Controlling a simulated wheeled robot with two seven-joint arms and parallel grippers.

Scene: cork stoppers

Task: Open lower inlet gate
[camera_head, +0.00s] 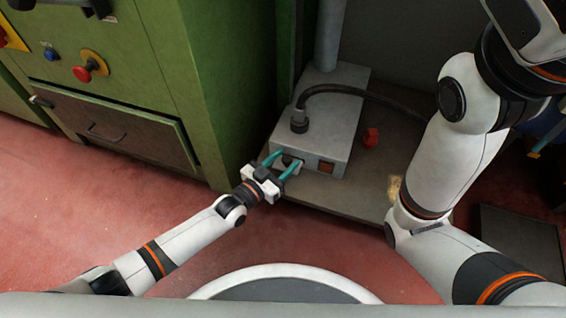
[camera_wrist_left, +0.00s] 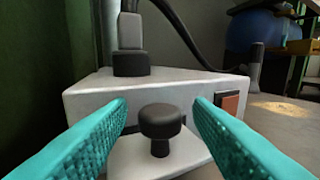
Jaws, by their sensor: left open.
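A grey metal box (camera_head: 330,112) stands on a low board. A black mushroom-shaped knob (camera_wrist_left: 160,122) rises from a pale plate (camera_wrist_left: 150,158) at the foot of the box's front face. I take this knob and plate to be the inlet gate. My left gripper (camera_head: 281,162) is open at the front of the box, its teal fingers pointing at it. In the left wrist view the fingers are either side of the knob, with gaps to both.
A black hose (camera_head: 335,89) curves from a fitting on the box. A brown-orange switch (camera_head: 325,167) sits on the box's front. A red knob (camera_head: 371,138) is on the board (camera_head: 362,190). A green cabinet (camera_head: 215,80) stands close left. Red floor lies open in front.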

